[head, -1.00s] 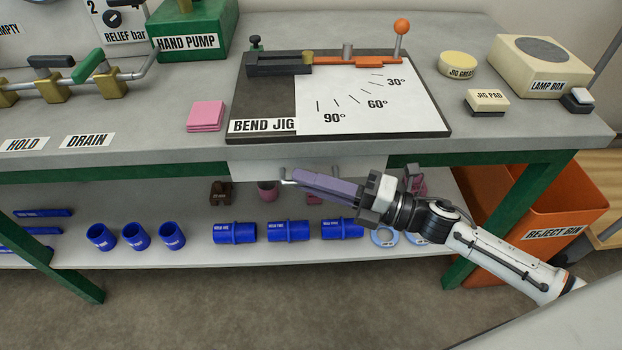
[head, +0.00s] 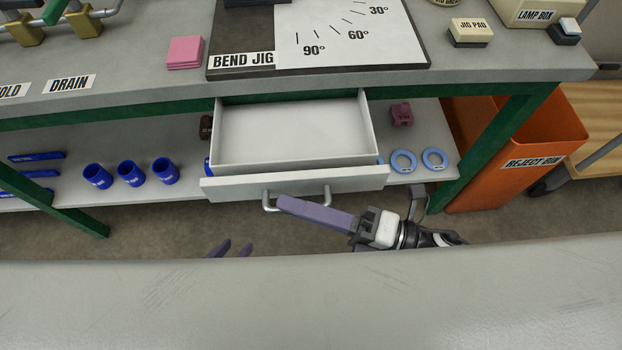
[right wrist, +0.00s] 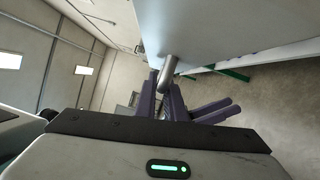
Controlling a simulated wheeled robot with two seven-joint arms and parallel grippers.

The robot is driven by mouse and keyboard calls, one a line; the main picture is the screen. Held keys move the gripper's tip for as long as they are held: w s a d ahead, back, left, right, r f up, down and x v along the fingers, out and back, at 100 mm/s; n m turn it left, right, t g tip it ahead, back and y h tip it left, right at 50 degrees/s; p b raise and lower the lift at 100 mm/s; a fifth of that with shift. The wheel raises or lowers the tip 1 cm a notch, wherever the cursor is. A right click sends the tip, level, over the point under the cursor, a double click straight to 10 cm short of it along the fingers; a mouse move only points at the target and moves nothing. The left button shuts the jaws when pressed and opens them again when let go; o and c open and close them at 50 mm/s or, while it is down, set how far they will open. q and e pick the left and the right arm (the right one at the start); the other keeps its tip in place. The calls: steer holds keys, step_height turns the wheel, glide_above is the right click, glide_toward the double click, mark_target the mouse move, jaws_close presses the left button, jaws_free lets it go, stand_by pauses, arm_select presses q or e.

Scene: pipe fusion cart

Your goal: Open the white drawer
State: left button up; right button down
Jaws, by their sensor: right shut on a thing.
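The white drawer (head: 294,185) is pulled out from under the bench top, and its inside shows empty. Its metal handle (head: 267,201) is on the front panel; it also shows in the right wrist view (right wrist: 168,72). My right gripper (head: 284,204) is shut on the handle, its purple fingers on either side of the bar in the right wrist view (right wrist: 164,98). My left gripper (head: 231,249) is low in the head view, with only its two purple fingertips showing, apart and empty. The rest of it is hidden behind a pale surface.
The bench top holds the bend jig (head: 330,45), a pink pad stack (head: 185,52) and a jig pad (head: 469,32). The lower shelf behind the drawer holds blue sleeves (head: 131,173) and light blue rings (head: 403,161). An orange reject bin (head: 545,135) stands right of the green leg.

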arm_select(q)
steer(key=shift+s+a+f, duration=0.1)
steer(key=shift+s+f, duration=0.15)
steer(key=shift+s, duration=0.05)
arm_select(e)
steer(key=shift+s, duration=0.2)
steer(key=c, duration=1.8)
jaws_free()
steer(key=shift+c, duration=0.2)
arm_select(q)
steer(key=shift+w+r, duration=0.1)
steer(key=shift+r, duration=0.05)
steer(key=shift+w+d+f+b, duration=0.1)
steer(key=shift+d+f+b, duration=0.1)
steer(key=shift+f+b, duration=0.35)
arm_select(e)
steer(key=v, duration=1)
steer(key=shift+d, duration=0.2)
arm_select(q)
steer(key=shift+r, duration=0.25)
arm_select(e)
steer(key=shift+s+f, duration=0.1)
